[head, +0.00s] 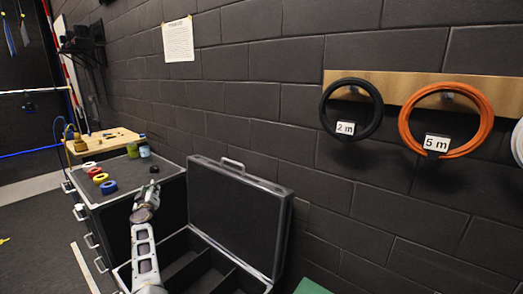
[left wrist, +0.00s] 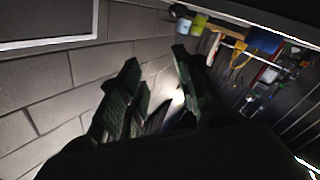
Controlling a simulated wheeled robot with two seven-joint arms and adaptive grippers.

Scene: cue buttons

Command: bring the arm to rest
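My left arm reaches up from the bottom of the head view. Its gripper (head: 150,187) is over the near right corner of the dark drawer cabinet (head: 121,181), left of the open case's lid. In the left wrist view the two dark fingers of my left gripper (left wrist: 155,60) stand apart with nothing between them. I cannot tell how high the gripper is above the cabinet top. My right gripper is in neither view.
An open black case (head: 238,213) with empty compartments stands beside the cabinet. Colored tape rolls (head: 101,178) and small jars (head: 144,150) are on the cabinet. A black coil (head: 351,109) and an orange coil (head: 444,119) hang on the brick wall.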

